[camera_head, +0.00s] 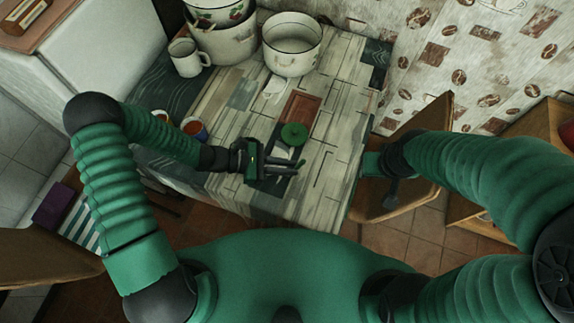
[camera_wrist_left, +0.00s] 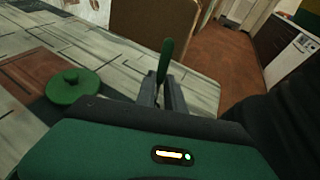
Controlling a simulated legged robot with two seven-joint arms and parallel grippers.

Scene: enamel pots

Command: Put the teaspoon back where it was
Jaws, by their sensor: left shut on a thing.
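My left gripper (camera_head: 290,167) is above the front part of the table. It is shut on the teaspoon, whose green end (camera_wrist_left: 166,58) stands up between the fingertips in the left wrist view. In the head view only a small green bit of the teaspoon (camera_head: 302,161) shows at the fingertips, and the rest is hidden. My right gripper (camera_head: 372,166) is at the table's right edge, and its fingers do not show clearly.
A round green lid (camera_head: 293,133) lies just beyond my left gripper, near a red-brown board (camera_head: 301,108). White enamel pots (camera_head: 291,58) and a mug (camera_head: 186,58) stand at the back. Small cups (camera_head: 195,128) stand to the left. A wooden chair (camera_head: 405,199) is at the right.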

